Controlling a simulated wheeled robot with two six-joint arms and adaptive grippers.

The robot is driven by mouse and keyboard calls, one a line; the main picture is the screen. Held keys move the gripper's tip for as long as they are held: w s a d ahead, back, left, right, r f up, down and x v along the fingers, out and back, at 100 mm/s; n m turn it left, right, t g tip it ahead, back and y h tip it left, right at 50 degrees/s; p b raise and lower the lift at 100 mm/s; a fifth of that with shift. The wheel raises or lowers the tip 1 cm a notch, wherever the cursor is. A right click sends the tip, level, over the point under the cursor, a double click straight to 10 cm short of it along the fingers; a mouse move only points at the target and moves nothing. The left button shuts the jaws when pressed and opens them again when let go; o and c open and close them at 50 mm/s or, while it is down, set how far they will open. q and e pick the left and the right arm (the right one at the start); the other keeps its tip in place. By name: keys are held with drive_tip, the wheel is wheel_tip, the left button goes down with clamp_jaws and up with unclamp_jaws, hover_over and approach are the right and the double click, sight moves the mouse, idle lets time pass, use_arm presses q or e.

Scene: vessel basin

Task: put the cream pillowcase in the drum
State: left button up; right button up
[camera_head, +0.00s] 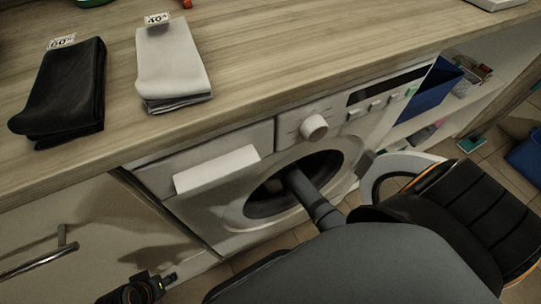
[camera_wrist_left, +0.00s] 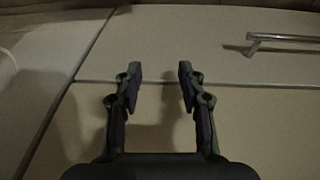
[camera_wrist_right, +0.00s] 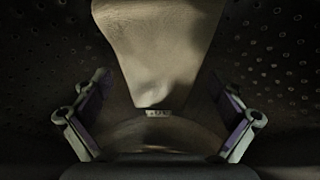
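The washing machine drum (camera_head: 268,203) is open at the front, and my right arm reaches into it, hiding the gripper in the head view. In the right wrist view, perforated dark drum walls (camera_wrist_right: 275,60) surround a cream cloth (camera_wrist_right: 160,45), which looks like the cream pillowcase, with a small label near its lower end. My right gripper (camera_wrist_right: 160,95) is open, its fingers wide apart on either side of the cloth's lower end; I cannot tell whether they touch it. My left gripper (camera_wrist_left: 157,75) is open and empty in front of cabinet fronts; it also shows in the head view (camera_head: 166,282).
The round machine door (camera_head: 378,182) stands open at the right, beside my right arm. On the wooden counter (camera_head: 270,50) lie a folded black cloth (camera_head: 62,90) and a folded light grey cloth (camera_head: 172,62), each tagged. A cabinet handle (camera_head: 40,262) sticks out at lower left.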

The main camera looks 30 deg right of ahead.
drive_tip(key=p+v, duration=0.3)
drive_tip(key=v, duration=0.2)
drive_tip(key=shift+r, duration=0.35)
drive_tip(key=shift+p+v, duration=0.55)
drive_tip(key=shift+v, duration=0.65)
use_arm(q)
drive_tip(key=shift+s+a+g+y, duration=0.2)
drive_tip(key=shift+a+g+y, duration=0.2)
drive_tip(key=shift+a+g, duration=0.55)
drive_tip(key=shift+a, duration=0.1)
use_arm(e)
drive_tip(key=shift+s+f, duration=0.1)
